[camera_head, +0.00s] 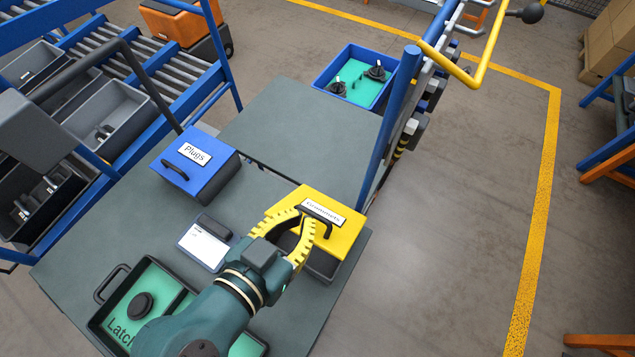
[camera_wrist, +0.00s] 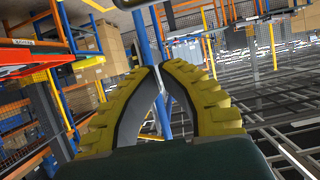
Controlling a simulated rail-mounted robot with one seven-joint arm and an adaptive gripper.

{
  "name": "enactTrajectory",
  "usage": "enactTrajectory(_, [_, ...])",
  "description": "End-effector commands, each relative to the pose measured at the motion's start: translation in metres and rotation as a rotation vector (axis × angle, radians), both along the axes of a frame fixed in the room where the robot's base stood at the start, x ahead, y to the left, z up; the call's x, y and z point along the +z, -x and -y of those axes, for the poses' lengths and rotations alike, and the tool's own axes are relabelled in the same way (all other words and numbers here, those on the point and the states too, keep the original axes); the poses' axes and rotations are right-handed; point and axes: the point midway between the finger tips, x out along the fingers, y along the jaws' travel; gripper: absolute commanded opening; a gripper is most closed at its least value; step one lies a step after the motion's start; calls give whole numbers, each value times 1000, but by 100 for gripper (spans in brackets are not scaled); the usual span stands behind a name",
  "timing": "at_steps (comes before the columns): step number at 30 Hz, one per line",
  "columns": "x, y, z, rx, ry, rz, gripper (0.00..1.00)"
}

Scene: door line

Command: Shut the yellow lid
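The yellow lid (camera_head: 346,236) sits on a dark box in the head view, with a white label and a black handle (camera_head: 320,216). A dark part of the box (camera_head: 322,264) shows below its near edge. How far the lid is tilted up is hard to tell. My gripper (camera_head: 306,216) reaches over the near side of the box, its yellow toothed fingers overlapping the lid and the handle. In the wrist view the fingertips (camera_wrist: 157,70) come together with nothing seen held between them. Contact with the lid is unclear.
A blue-lidded "Plugs" box (camera_head: 213,175) and a white-faced device (camera_head: 204,247) stand to the left on the grey table. A green-lined tray (camera_head: 115,290) lies at the near left. A blue tray (camera_head: 325,76) is behind. A blue post (camera_head: 393,125) rises beyond the lid.

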Motion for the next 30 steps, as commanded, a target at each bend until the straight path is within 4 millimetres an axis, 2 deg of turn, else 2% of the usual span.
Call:
enactTrajectory(1, [16,-2,2,2,-12,-24,0])
enactTrajectory(4, [13,-4,2,5,-27,-48,0])
enactTrajectory(8, [3,-12,7,5,-28,-53,0])
enactTrajectory(11, [-5,-26,16,2,-28,-52,0])
enactTrajectory(21, [-39,-83,48,2,-28,-49,0])
enactTrajectory(25, [-56,-66,36,11,-26,-52,0])
enactTrajectory(30, [-64,-57,31,9,-28,-49,0])
